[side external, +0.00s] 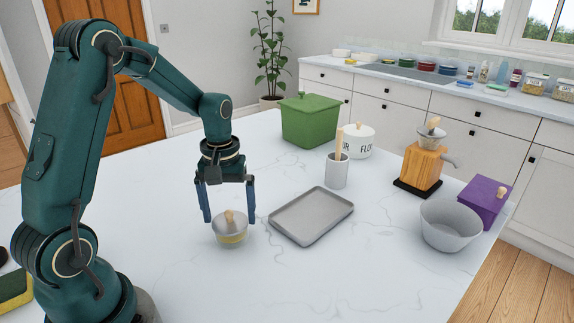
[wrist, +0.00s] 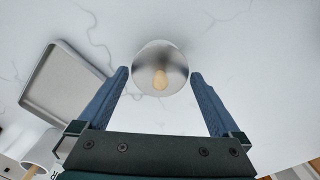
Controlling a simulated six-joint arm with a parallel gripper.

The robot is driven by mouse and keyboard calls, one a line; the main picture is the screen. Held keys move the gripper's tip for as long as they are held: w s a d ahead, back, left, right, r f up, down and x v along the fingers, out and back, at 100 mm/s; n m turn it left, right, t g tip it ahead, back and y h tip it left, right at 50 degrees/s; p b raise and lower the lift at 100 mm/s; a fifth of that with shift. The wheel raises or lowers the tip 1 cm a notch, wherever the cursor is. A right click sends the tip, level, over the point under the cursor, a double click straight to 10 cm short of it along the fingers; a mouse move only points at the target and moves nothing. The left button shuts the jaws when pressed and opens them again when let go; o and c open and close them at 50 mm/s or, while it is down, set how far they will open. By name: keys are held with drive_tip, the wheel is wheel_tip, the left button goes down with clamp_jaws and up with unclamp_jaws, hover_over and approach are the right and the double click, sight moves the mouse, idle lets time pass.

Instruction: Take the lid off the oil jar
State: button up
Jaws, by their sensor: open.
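A small jar (side external: 231,240) with a yellowish body stands on the white counter, topped by a grey lid with a wooden knob (side external: 229,216); I take it to be the oil jar. No label on it is readable. My gripper (side external: 229,213) points down over the jar, open, with one blue finger on each side of the lid. In the wrist view the round grey lid (wrist: 150,58) and its knob lie between the open fingertips (wrist: 160,73). The fingers appear apart from the lid there. The lid hides the jar's body in the wrist view.
A grey tray (side external: 311,216) lies just right of the jar. Behind are a utensil crock (side external: 337,174), a white flour jar (side external: 359,142) and a green box (side external: 310,123). A wooden grinder (side external: 421,168), grey bowl (side external: 450,228) and purple box (side external: 484,204) stand right. The front counter is clear.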

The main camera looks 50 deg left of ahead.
drive_tip(key=shift+f, duration=0.15)
drive_tip(key=c, duration=1)
drive_tip(key=shift+o, duration=0.2)
